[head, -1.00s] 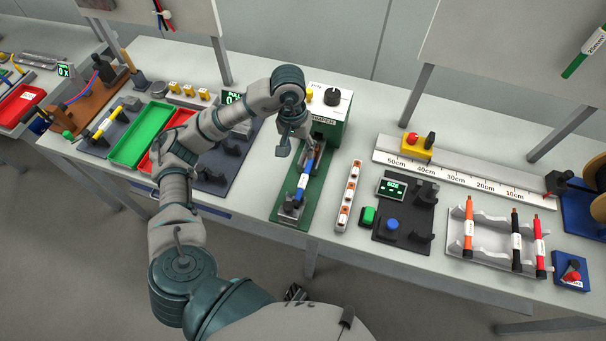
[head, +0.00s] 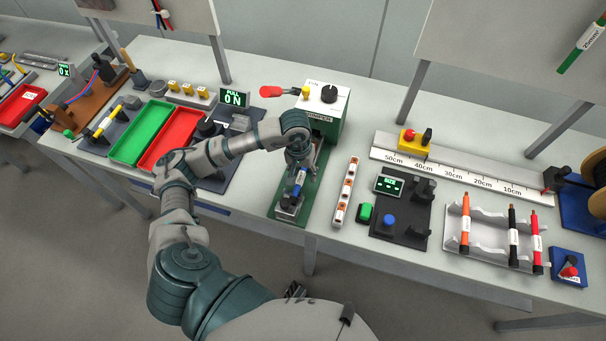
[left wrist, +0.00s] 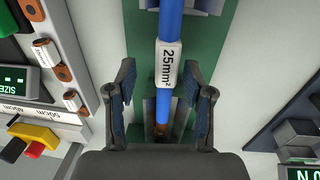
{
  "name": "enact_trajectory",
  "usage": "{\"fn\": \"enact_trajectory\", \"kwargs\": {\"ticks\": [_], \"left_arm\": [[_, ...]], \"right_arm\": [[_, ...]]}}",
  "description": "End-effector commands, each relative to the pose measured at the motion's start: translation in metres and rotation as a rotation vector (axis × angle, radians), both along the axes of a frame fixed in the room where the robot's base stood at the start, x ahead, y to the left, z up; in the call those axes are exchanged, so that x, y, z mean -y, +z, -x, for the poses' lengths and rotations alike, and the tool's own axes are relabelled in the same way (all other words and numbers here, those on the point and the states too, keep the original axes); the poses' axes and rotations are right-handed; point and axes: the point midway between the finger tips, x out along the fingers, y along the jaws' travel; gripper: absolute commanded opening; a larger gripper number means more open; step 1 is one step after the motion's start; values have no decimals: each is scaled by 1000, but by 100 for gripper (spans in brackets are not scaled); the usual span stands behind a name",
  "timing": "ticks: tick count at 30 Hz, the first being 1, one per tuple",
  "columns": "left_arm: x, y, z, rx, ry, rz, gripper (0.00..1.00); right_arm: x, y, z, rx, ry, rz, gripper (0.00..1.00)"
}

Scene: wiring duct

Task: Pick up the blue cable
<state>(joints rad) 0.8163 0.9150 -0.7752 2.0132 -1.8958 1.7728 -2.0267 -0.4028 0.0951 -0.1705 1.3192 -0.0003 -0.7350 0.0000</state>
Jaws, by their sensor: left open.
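The blue cable (head: 298,182) lies on the green base of the crimper (head: 326,112). In the left wrist view the blue cable (left wrist: 171,25) runs top to bottom, with a white 25mm² label on it and a copper-coloured end near the bottom. My left gripper (head: 300,166) is over the green base, above the cable. In the left wrist view my left gripper (left wrist: 163,95) is open, with one finger on each side of the cable and visible gaps between. My gripper hides part of the cable in the head view. My right gripper is not in view.
A red-handled lever (head: 283,91) sticks out left of the crimper. A strip of lugs (head: 346,192) stands just right of the green base, beside the size gauge (head: 403,210). Green (head: 140,133) and red (head: 172,140) trays lie to the left. A cable rack (head: 498,235) stands at the right.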

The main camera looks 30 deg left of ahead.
Motion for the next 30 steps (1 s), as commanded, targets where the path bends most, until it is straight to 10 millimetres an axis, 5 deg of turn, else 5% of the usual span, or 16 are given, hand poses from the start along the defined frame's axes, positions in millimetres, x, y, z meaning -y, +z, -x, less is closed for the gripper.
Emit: {"fn": "enact_trajectory", "kwargs": {"ticks": [3,9,20,30], "left_arm": [[-3,-1,0,-1,2,2,47],[-4,-1,0,0,1,4,0],[-2,3,-1,0,2,-1,0],[-3,67,-1,6,0,3,0]], "right_arm": [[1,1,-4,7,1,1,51],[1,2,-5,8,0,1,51],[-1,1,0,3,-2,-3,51],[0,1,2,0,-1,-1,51]]}}
